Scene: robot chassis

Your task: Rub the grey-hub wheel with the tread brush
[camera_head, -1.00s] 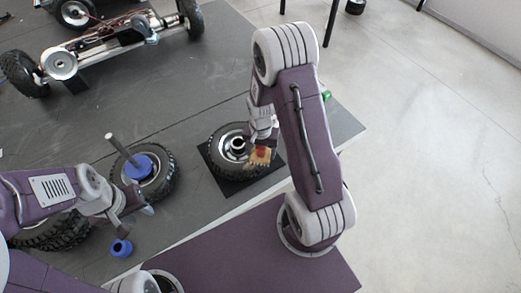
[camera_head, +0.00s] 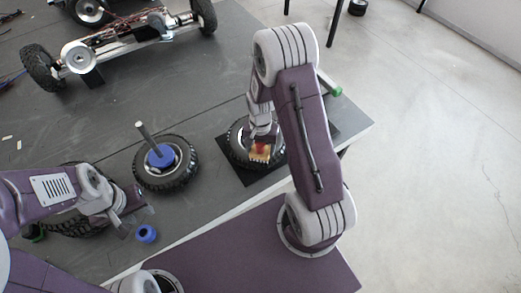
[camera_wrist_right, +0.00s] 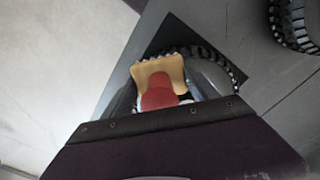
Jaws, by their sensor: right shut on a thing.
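The grey-hub wheel (camera_head: 236,133) lies flat on a dark square mat (camera_head: 230,173), partly hidden by my right arm. My right gripper (camera_head: 262,141) is above it, shut on the tread brush (camera_head: 260,153), which has a red handle and tan bristles. In the right wrist view the brush (camera_wrist_right: 157,72) sits between the fingers of my gripper (camera_wrist_right: 163,100), with its bristle end over the wheel's tread (camera_wrist_right: 217,62). I cannot tell whether the bristles touch the wheel. My left gripper (camera_head: 137,214) is open and empty at the table's front left.
A wheel with a blue hub (camera_head: 160,157) and an upright rod lies left of the mat. A blue ring (camera_head: 146,234) lies near my left gripper, and another tyre (camera_head: 78,232) is partly under my left arm. A wheeled chassis (camera_head: 130,48) stands at the back left.

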